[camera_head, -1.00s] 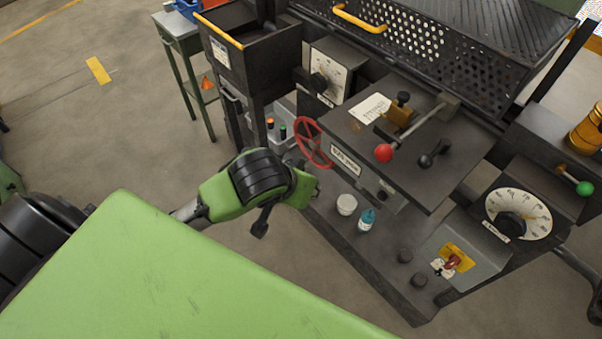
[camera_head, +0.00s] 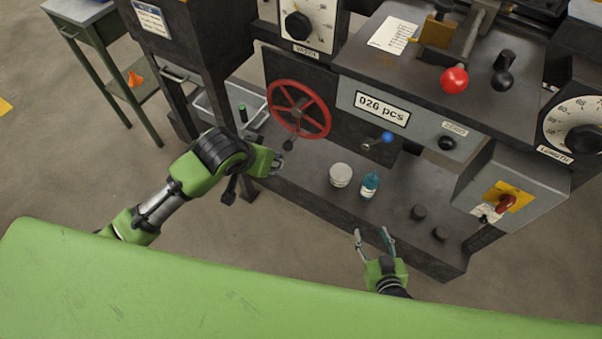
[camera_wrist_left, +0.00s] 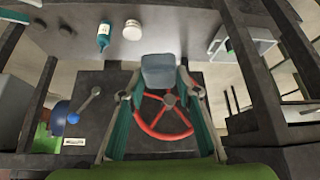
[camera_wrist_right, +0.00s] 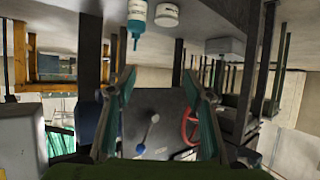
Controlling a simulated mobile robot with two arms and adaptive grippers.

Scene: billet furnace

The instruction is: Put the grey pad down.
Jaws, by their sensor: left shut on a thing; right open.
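The grey pad (camera_wrist_left: 160,70) shows in the left wrist view as a small pale blue-grey block between the fingertips. My left gripper (camera_wrist_left: 160,88) is shut on it. In the head view my left gripper (camera_head: 276,163) is by the left end of the machine's lower ledge, below the red handwheel; I cannot make out the pad there. My right gripper (camera_head: 374,238) is open and empty, with its fingers up near the ledge's front edge. It shows open in the right wrist view too (camera_wrist_right: 164,85).
On the ledge (camera_head: 320,205) stand a white tub (camera_head: 341,175), a blue bottle (camera_head: 370,185) and two dark knobs. The red handwheel (camera_head: 299,109) and a blue-knobbed lever (camera_head: 386,137) stick out behind. A pale tray (camera_head: 215,118) lies at the left. Bare ledge shows around the tub.

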